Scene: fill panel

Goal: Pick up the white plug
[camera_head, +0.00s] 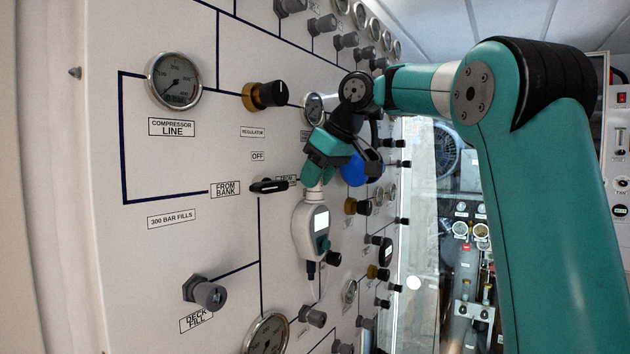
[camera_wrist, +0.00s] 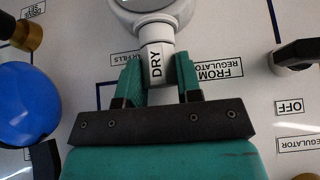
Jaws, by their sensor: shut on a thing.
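The white plug (camera_head: 307,232) shows in the head view as a pale handheld body with a light screen and a teal knob, upright in front of the panel. A dark connector and thin cable run down from its lower end. My gripper (camera_head: 316,180) is above it, with its fingers around its top. In the wrist view, my gripper (camera_wrist: 158,76) has its two teal fingers on either side of the white neck of the plug (camera_wrist: 157,48), which is marked DRY. The gripper is shut on this neck. The fingers hide part of the neck, and the frame edge cuts off the body.
The white panel (camera_head: 90,240) carries gauges (camera_head: 174,80), knobs, valves and labels close around my gripper. A black OFF lever (camera_head: 268,186) is just left of the plug. A blue round part (camera_head: 353,170) is at my gripper's right. A glazed opening (camera_head: 430,250) is farther right.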

